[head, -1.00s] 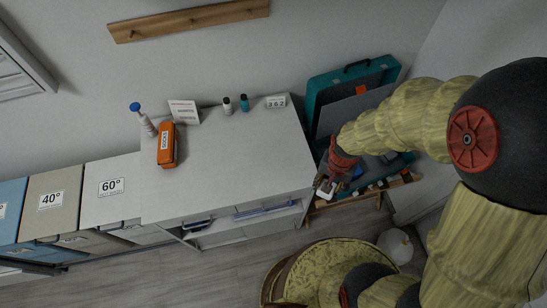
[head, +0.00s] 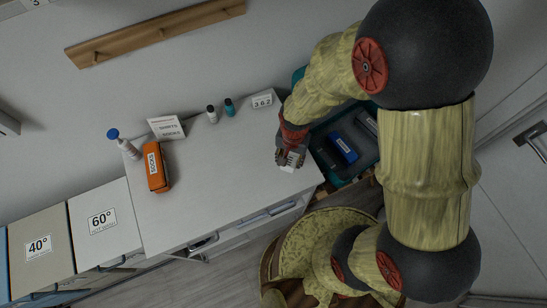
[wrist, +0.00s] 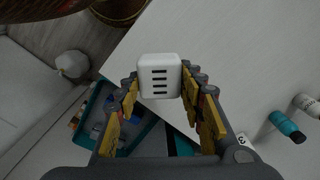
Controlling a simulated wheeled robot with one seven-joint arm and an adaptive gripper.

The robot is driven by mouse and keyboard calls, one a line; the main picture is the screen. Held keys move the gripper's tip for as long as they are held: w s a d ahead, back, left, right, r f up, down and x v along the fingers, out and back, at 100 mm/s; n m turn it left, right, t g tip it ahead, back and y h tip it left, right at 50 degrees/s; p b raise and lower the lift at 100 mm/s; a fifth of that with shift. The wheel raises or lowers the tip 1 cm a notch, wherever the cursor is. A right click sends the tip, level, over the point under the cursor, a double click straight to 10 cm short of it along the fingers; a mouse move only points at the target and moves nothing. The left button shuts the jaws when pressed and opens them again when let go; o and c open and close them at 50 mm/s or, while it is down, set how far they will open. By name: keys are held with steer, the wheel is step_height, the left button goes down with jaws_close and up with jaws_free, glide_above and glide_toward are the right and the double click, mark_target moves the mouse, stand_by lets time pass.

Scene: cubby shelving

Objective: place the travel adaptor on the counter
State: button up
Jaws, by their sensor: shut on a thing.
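The travel adaptor (wrist: 159,75) is a small white block with several dark slots. My gripper (wrist: 160,88) is shut on it, one finger on each side, in the wrist view. In the head view my gripper (head: 290,155) is over the right end of the white counter (head: 215,185), with the white adaptor (head: 292,160) at its fingertips. The counter top (wrist: 225,50) lies behind and right of the adaptor in the wrist view. I cannot tell whether the adaptor touches the counter.
An orange case (head: 155,168), a blue-capped bottle (head: 122,146), a white sign (head: 166,127), two small bottles (head: 229,107) and a "362" sign (head: 262,101) stand along the left and back. A teal toolbox (head: 350,172) is right of the counter. The counter's middle is clear.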

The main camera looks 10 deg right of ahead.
glide_above(275, 163)
step_height(275, 163, down, 7)
steer(key=shift+r, duration=0.1)
steer(key=shift+a+f+b, duration=0.1)
steer(key=shift+f+b, duration=0.2)
steer(key=shift+f, duration=1.25)
steer(key=shift+f, duration=0.15)
steer(key=o, duration=1.2)
steer(key=shift+c, duration=0.2)
